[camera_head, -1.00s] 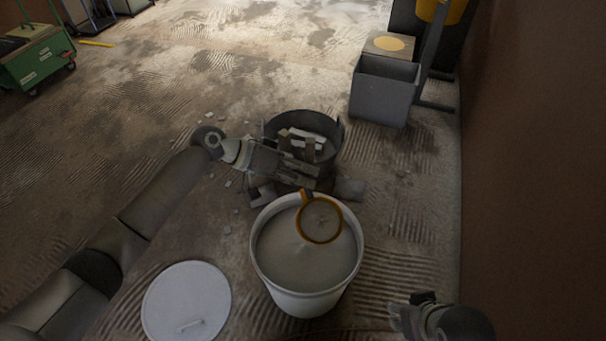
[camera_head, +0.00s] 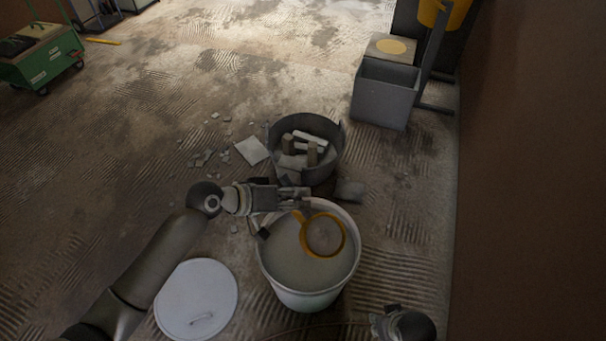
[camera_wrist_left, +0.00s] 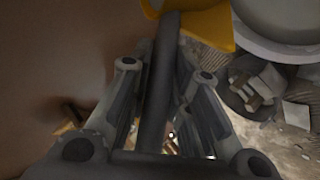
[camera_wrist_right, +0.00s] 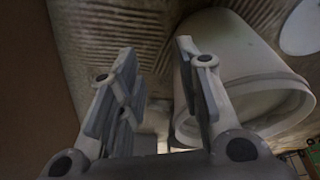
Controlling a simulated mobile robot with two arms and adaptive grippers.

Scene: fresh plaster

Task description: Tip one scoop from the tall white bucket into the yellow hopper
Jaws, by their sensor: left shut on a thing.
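The tall white bucket (camera_head: 305,297) stands on the floor, open, with grey material inside. My left gripper (camera_head: 300,200) is shut on the dark handle (camera_wrist_left: 160,85) of a yellow-rimmed scoop (camera_head: 303,243). The scoop is over the bucket's mouth, its bowl grey inside; I cannot tell how full it is or whether it touches the material. Its yellow side shows in the left wrist view (camera_wrist_left: 210,28). The yellow hopper (camera_head: 440,12) is at the top right, partly cut off. My right gripper (camera_wrist_right: 155,85) is open and empty beside the bucket; it also shows in the head view (camera_head: 383,318).
A dark tub (camera_head: 328,175) with rubble stands just behind the bucket. A white lid (camera_head: 190,295) lies on the floor to its left. A grey bin (camera_head: 384,97) stands near the hopper, by the right wall. A green cart (camera_head: 45,62) is far left. Floor between is mostly clear.

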